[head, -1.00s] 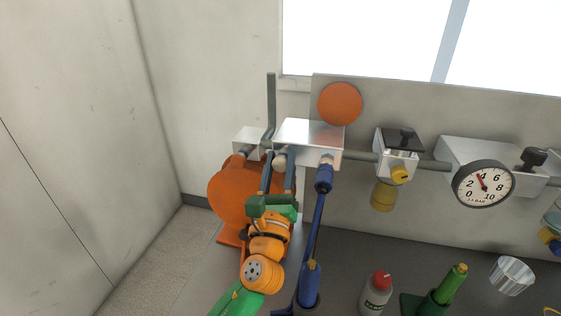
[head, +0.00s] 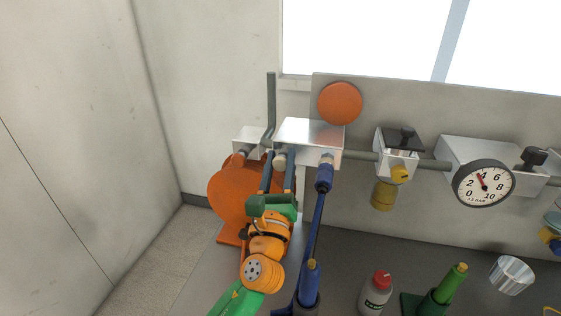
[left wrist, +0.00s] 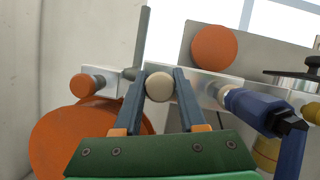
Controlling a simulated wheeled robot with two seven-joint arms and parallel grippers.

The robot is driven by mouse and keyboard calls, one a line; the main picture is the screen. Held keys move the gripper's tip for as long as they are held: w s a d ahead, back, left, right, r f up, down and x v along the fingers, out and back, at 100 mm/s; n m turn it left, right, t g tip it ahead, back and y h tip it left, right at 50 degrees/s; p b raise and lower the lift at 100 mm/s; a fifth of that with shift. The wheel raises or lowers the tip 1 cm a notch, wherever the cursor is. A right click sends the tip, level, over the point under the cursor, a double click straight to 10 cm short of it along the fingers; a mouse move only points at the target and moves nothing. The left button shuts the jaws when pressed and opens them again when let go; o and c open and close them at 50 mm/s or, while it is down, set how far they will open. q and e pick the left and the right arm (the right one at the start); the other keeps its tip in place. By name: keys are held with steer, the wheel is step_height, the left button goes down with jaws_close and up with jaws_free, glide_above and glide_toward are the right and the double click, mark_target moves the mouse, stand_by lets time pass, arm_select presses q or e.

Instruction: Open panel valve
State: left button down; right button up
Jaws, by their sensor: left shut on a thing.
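A bright metal valve block (head: 309,132) is on the wall panel, with an upright grey lever (head: 271,105) at its left. A cream round knob (head: 280,162) shows below the block's front edge; it also shows in the left wrist view (left wrist: 159,87). My left gripper (head: 278,172) has its two grey fingers on either side of this knob, shut on it. In the left wrist view the lever (left wrist: 141,38) rises behind the left finger, upright. The fingers partly hide the block's lower front. My right gripper is not seen.
A blue hose-like part (head: 317,225) hangs close to the right of my left arm. A large orange disc (head: 228,193) stands behind it. A gauge (head: 484,184), a yellow-knobbed fitting (head: 400,173), a bottle (head: 376,292) and a metal cup (head: 512,274) are further right.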

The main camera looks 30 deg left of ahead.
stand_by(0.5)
arm_select(q)
steer(key=shift+s+d+p, duration=0.1)
steer(key=shift+s+p, duration=0.25)
steer(key=shift+s+d, duration=0.1)
steer(key=shift+s, duration=0.35)
steer(key=shift+c, duration=2.3)
jaws_free()
steer(key=shift+w, duration=0.2)
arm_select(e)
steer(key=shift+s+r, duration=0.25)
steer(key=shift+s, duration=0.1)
arm_select(q)
steer(key=shift+s+f, duration=0.1)
steer(key=b+v, duration=0.3)
steer(key=v, duration=0.4)
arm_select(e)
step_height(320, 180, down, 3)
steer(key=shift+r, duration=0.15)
